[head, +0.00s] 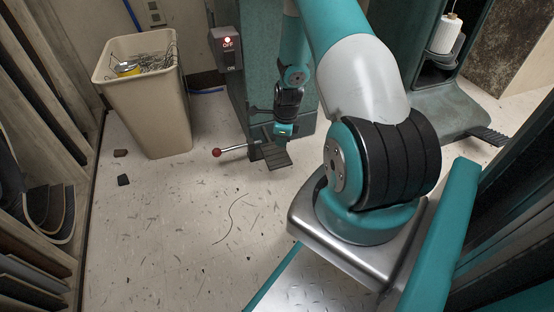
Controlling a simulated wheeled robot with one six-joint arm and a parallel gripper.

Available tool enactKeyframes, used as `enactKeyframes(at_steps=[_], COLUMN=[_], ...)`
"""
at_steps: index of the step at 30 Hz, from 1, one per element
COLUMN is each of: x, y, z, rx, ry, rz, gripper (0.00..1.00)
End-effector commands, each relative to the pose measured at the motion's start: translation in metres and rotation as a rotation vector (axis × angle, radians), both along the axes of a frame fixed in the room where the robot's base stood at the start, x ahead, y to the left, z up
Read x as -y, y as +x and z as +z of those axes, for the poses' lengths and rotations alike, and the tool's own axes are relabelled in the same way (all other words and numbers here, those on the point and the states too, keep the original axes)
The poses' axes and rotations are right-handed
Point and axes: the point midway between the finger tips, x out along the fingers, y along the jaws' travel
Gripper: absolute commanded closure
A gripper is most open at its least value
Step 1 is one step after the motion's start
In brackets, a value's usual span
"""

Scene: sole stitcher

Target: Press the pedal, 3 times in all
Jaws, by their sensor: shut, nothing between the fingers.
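A dark ribbed pedal (274,160) sticks out low from the foot of the green machine, just above the floor. My gripper (284,137) points down right above the pedal, at the end of my teal and grey arm. Its fingers look closed and hold nothing. The tips are small and dark here, and I cannot tell whether they touch the pedal. A lever with a red ball (217,152) reaches out to the left beside the pedal. A second dark pedal (488,134) shows at the base of another machine on the right.
A beige bin (150,115) with wire scraps stands on the left. A switch box (226,48) with a red light and an OFF label is on the green machine (240,95). The speckled floor (170,220) has scraps and a thread but is mostly clear.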

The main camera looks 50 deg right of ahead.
Motion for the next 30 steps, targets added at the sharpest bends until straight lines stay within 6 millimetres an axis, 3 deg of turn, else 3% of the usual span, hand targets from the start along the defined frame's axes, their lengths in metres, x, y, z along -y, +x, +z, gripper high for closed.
enactKeyframes(at_steps=[1,10,25,30], x=[0.0,-0.002,-0.003,-0.003], y=[0.001,0.004,0.005,0.004], z=[-0.012,-0.048,-0.053,-0.064], rx=[0.0,0.001,0.0,0.0], ry=[0.0,-0.001,0.0,0.001], rz=[0.001,0.001,0.001,0.001], gripper=[1.0,1.0,1.0,1.0])
